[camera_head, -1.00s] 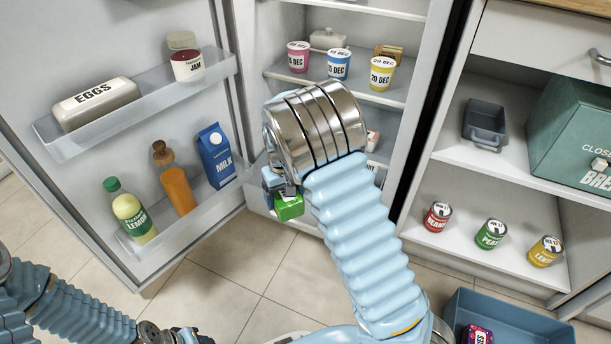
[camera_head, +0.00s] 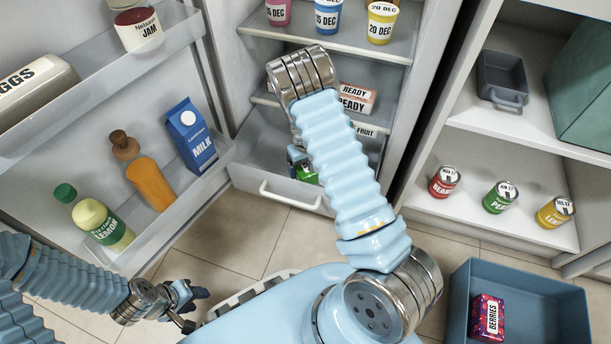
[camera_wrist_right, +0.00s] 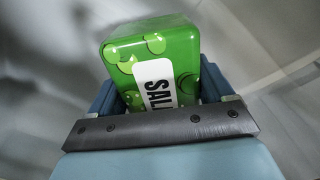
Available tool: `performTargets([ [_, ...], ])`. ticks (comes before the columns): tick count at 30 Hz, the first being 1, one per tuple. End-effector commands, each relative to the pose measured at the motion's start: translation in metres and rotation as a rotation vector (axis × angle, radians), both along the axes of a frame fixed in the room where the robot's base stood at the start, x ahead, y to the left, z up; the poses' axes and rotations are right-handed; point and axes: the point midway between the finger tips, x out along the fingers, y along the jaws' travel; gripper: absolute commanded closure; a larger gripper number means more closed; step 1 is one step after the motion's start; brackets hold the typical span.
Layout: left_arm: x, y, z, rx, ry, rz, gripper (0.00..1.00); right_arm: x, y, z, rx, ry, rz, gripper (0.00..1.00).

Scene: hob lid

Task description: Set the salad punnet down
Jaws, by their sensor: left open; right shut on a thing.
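The green salad punnet (camera_wrist_right: 150,65) is between the fingers of my right gripper (camera_wrist_right: 165,100), its label partly hidden by the gripper in the right wrist view. In the head view only a bit of the punnet (camera_head: 306,174) shows beside my right arm. My right gripper (camera_head: 298,160) is shut on it at the open fridge drawer (camera_head: 290,193); I cannot tell whether the punnet touches the drawer floor. My left gripper (camera_head: 186,306) is open and empty, low at the left, below the fridge door.
The fridge door's racks hold a milk carton (camera_head: 190,136), an orange bottle (camera_head: 143,172) and a lemon bottle (camera_head: 95,218). A ready-meal box (camera_head: 357,98) sits on the shelf above the drawer. A blue crate (camera_head: 545,305) with a berries box (camera_head: 487,318) stands at lower right.

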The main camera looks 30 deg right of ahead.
Motion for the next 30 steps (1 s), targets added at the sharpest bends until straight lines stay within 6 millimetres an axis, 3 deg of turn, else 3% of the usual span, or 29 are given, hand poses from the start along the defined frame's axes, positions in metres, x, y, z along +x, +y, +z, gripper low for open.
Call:
performTargets([
  [10,0.001,0.000,-0.012,0.000,-0.002,0.002,0.57,0.000,0.000,-0.044,0.000,0.001,0.000,0.58],
  [21,0.001,0.000,-0.015,0.001,-0.003,0.002,0.57,0.000,0.000,-0.048,0.001,0.000,0.000,0.58],
  [22,0.001,0.000,-0.013,0.001,-0.003,0.002,0.57,0.000,0.000,-0.047,0.000,0.000,0.000,0.14],
  [25,0.001,0.000,-0.013,0.001,-0.003,0.002,0.57,0.000,0.000,-0.046,0.000,0.000,0.000,0.00],
  [30,0.001,0.000,-0.013,0.001,-0.003,0.002,0.57,0.000,0.000,-0.046,0.000,0.000,0.000,0.00],
])
